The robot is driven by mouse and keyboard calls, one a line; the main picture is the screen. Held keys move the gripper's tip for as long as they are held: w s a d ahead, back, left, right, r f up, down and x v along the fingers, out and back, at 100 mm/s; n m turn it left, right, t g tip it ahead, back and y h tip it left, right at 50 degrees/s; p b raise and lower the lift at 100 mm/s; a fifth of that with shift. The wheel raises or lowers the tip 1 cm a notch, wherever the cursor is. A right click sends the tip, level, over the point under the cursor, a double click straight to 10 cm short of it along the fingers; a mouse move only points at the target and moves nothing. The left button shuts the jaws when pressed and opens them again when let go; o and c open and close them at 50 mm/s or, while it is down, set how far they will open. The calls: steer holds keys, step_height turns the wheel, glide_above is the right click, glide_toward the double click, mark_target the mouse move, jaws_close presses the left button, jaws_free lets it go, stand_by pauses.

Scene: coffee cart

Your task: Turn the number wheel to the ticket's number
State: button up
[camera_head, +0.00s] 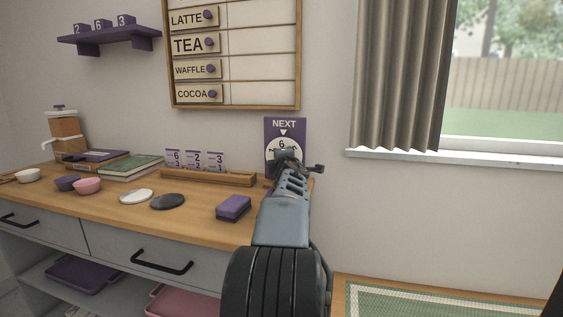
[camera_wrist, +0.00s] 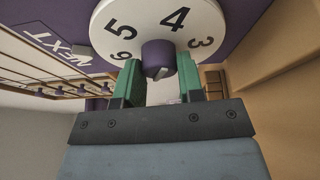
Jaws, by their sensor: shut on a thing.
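The number wheel (camera_head: 283,142) is a white disc on a purple board (camera_head: 271,126) marked NEXT, standing at the right end of the counter. In the head view a digit that looks like 6 is under the white pointer; my gripper (camera_head: 289,157) hides the lower wheel. In the wrist view the wheel (camera_wrist: 195,22) shows 5, 4, 3 and a partly hidden 6. My gripper (camera_wrist: 161,82) has its green fingers on either side of the purple centre knob (camera_wrist: 158,56) and is shut on it. Number tickets (camera_head: 196,160) reading 6, 2 and 3 stand in a wooden rack (camera_head: 215,178).
A purple block (camera_head: 233,208) lies left of my arm. Dark and white discs (camera_head: 167,202), bowls (camera_head: 87,186) and books (camera_head: 132,168) are further left. More number cards (camera_head: 102,23) stand on a wall shelf. A menu board (camera_head: 235,60) hangs above the counter.

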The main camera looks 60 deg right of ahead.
mark_target(280, 142)
steer(key=o, duration=0.9)
step_height(280, 142, up, 4)
steer(key=p, duration=0.4)
steer(key=shift+r, duration=0.25)
steer(key=o, duration=0.4)
steer(key=r+p, duration=0.1)
steer(key=s+a+r+p, duration=0.1)
steer(key=r, duration=0.1)
steer(key=shift+s+a+r+p, duration=0.3)
steer(key=shift+s+a+p, duration=0.05)
steer(key=shift+p, duration=0.05)
steer(key=shift+s+a+r+p, duration=0.25)
steer(key=shift+a+r+p, duration=0.1)
steer(key=shift+a+r, duration=0.15)
steer(key=shift+s+a+r+p, duration=0.25)
steer(key=shift+a+r+p, duration=0.1)
steer(key=shift+a+r, duration=0.15)
steer(key=c, duration=0.4)
steer(key=shift+s+a+r+p, duration=0.6)
steer(key=shift+s+a, duration=0.3)
steer(key=shift+a, duration=0.4)
steer(key=shift+s+a+r+p, duration=0.4)
steer(key=shift+s+a+p, duration=0.3)
steer(key=shift+s+a, duration=0.4)
steer(key=shift+s+a+r+p, duration=0.5)
steer(key=shift+s+a+p, duration=0.2)
steer(key=shift+a, duration=0.75)
